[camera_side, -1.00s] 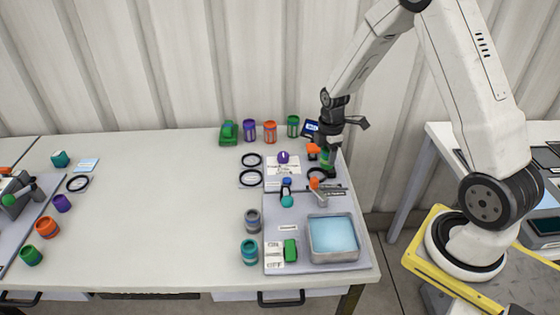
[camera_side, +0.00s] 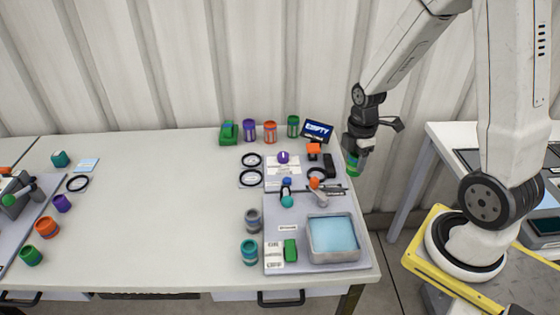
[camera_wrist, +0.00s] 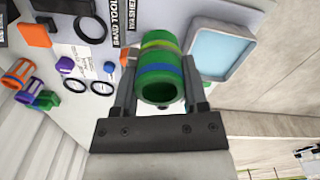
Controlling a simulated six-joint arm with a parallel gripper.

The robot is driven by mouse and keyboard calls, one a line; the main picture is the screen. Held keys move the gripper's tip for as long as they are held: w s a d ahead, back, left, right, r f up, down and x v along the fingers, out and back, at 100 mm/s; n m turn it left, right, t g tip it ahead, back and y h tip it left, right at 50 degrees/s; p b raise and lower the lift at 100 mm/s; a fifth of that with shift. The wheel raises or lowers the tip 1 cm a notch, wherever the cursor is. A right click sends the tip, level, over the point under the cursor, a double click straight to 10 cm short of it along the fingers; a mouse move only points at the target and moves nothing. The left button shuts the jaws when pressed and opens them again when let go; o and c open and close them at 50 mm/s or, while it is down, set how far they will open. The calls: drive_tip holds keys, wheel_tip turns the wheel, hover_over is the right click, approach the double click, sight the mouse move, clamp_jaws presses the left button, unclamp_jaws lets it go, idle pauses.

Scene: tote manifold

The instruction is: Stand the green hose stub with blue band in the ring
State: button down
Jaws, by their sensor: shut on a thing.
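The green hose stub with a blue band (camera_wrist: 160,68) is between the fingers of my gripper (camera_wrist: 158,80) in the wrist view; a yellow-green band also shows on it. Its open end faces the wrist camera. In the side view my gripper (camera_side: 357,150) is shut on the stub (camera_side: 353,170), held tilted in the air by the table's right edge. A black ring (camera_side: 317,173) lies on the grey board to the left of it, empty. Two more empty black rings (camera_side: 252,160) (camera_side: 250,179) lie further left. Which ring is meant is unclear.
A blue-filled tray (camera_side: 333,236) stands at the board's front. Purple, orange and green cans line the back. The table's middle is clear.

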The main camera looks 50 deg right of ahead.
drive_tip(key=shift+w, duration=0.1)
idle(0.6)
drive_tip(key=w+d+f+n, duration=0.1)
drive_tip(key=w+d+n, duration=0.1)
drive_tip(key=w, duration=1.6)
drive_tip(key=w+a+f+n, duration=0.2)
drive_tip(key=w, duration=0.6)
drive_tip(key=w+a+f+n, duration=0.2)
drive_tip(key=w+a, duration=0.1)
drive_tip(key=w, duration=0.5)
drive_tip(key=shift+w+a+f, duration=0.15)
drive_tip(key=shift+w+a, duration=0.05)
drive_tip(key=shift+a, duration=0.15)
drive_tip(key=shift+f, duration=0.2)
drive_tip(key=shift+f, duration=3.75)
